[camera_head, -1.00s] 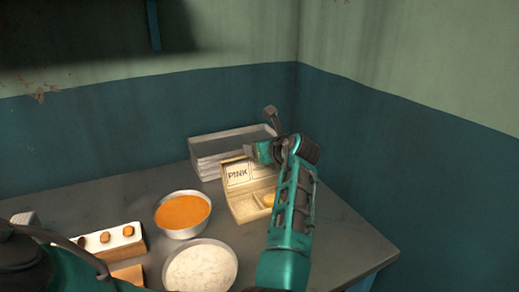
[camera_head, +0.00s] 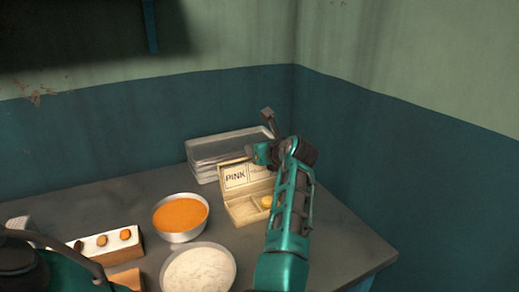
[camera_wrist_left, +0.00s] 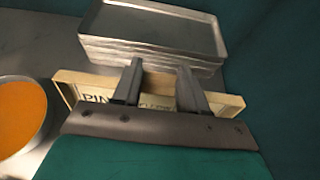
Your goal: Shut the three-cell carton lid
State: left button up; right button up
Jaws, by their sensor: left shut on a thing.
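The beige three-cell carton (camera_head: 232,217) stands on the table with its lid (camera_head: 236,178) raised upright at the back. The lid's inner face carries labels, one reading "PINK". An orange-yellow round piece (camera_head: 266,202) sits in one cell; the left cell looks empty. My arm hides the carton's right end. My left gripper (camera_head: 262,154) is at the lid's upper edge. In the left wrist view its fingers (camera_wrist_left: 160,72) straddle the lid (camera_wrist_left: 90,80) and are shut on it. My right gripper is not in view.
Stacked metal trays (camera_head: 218,148) stand close behind the carton. A bowl of orange contents (camera_head: 180,215) and a bowl of white contents (camera_head: 200,272) are to its left. A white-topped block with several round pieces (camera_head: 108,243) lies farther left. The table's right side is clear.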

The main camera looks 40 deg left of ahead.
pick_arm(q)
grip_shut()
jog(key=shift+s+d, duration=0.1)
jog(key=s+d+f+t+y, duration=0.1)
jog(key=s+d+t+y, duration=0.1)
jog(key=d+y, duration=0.3)
jog(key=shift+s+d+f+t+b, duration=0.35)
jog(key=shift+s+t+b, duration=0.05)
jog(key=shift+s, duration=0.05)
jog(key=shift+f, duration=0.1)
dwell(0.4)
jog(key=o, duration=1.1)
grip_release()
jog(key=shift+o, duration=0.2)
